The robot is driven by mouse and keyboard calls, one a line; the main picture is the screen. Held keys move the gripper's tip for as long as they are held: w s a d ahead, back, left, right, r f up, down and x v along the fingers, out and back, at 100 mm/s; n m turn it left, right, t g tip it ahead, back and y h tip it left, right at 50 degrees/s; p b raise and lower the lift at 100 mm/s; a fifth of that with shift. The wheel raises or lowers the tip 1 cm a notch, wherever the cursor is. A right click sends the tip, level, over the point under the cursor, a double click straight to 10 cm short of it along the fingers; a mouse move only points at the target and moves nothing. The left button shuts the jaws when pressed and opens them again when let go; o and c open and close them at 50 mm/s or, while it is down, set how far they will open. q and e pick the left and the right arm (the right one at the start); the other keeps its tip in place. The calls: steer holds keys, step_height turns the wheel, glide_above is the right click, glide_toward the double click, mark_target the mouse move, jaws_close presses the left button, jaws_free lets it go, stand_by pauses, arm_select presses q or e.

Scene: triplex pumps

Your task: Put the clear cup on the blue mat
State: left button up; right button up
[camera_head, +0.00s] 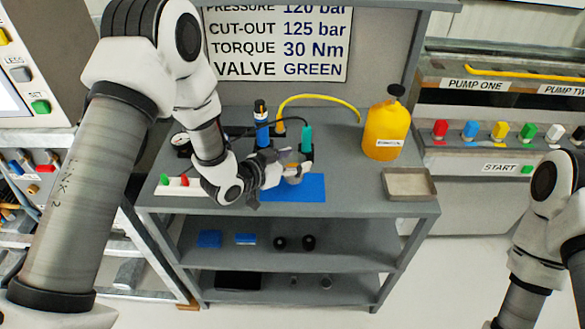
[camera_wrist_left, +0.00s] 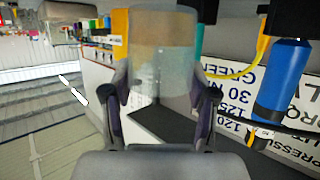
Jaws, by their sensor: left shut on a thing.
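The clear cup (camera_wrist_left: 163,60) stands out between the fingers of my left gripper (camera_wrist_left: 160,108) in the left wrist view, and the gripper is shut on it. In the head view my left gripper (camera_head: 287,172) holds the cup (camera_head: 293,178) over the blue mat (camera_head: 308,189), which lies flat on the grey bench top. I cannot tell whether the cup's base touches the mat. My right arm shows at the right edge of the head view, but its gripper is out of frame.
A yellow jug (camera_head: 387,132) and a metal tray (camera_head: 408,184) stand to the right on the bench. A blue cylinder (camera_head: 262,131), a teal one (camera_head: 306,138) and a yellow hose (camera_head: 320,98) are behind the gripper. A white strip with red and green knobs (camera_head: 175,184) is at left.

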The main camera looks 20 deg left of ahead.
arm_select(q)
steer(key=shift+a+f, duration=0.1)
steer(key=shift+f, duration=1.6)
steer(key=shift+s+f, duration=0.1)
steer(key=o, duration=1.3)
steer(key=b+v, duration=0.1)
steer(key=v, duration=1.1)
